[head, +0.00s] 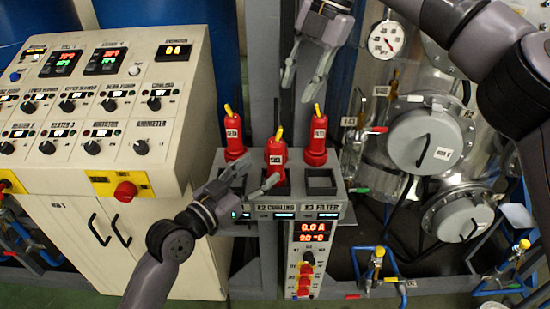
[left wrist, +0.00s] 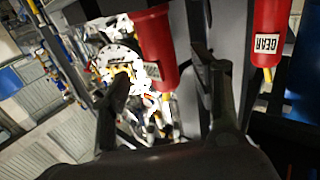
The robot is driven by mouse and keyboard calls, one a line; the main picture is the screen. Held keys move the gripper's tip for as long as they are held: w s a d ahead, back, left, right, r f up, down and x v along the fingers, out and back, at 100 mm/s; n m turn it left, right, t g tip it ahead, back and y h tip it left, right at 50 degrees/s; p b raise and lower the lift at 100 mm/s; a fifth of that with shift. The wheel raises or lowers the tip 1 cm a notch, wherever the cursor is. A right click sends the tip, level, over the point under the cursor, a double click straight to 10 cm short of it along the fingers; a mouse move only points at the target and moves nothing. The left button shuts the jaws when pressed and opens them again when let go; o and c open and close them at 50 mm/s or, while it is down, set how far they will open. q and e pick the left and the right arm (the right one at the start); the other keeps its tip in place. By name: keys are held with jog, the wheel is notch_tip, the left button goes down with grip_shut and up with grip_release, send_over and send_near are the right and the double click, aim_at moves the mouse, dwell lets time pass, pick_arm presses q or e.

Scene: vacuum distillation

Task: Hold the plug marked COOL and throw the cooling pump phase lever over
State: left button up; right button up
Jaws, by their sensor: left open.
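Three red plugs with yellow tops stand in a row above the grey socket block. The middle plug (head: 275,155), over the bay marked K2 COOLING, has a label too small to read surely. My left gripper (head: 250,179) is open, its fingers close to this plug's lower part. In the left wrist view, a red plug (left wrist: 157,45) shows beyond and between the open fingers (left wrist: 165,85); contact cannot be told. My right gripper (head: 298,88) is open and empty above the plugs.
The left plug (head: 233,138) reads GEAR in the left wrist view (left wrist: 268,45). The right plug (head: 317,138) stands near an empty square socket (head: 321,179). A control console (head: 90,160) is at left; glass and metal vessels (head: 420,140) are at right.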

aim_at(270, 163)
pick_arm(q)
jog(key=x, duration=0.7)
jog(key=shift+s, duration=0.1)
jog(key=shift+c, duration=0.2)
grip_shut()
jog(key=c, duration=0.6)
grip_release()
grip_shut()
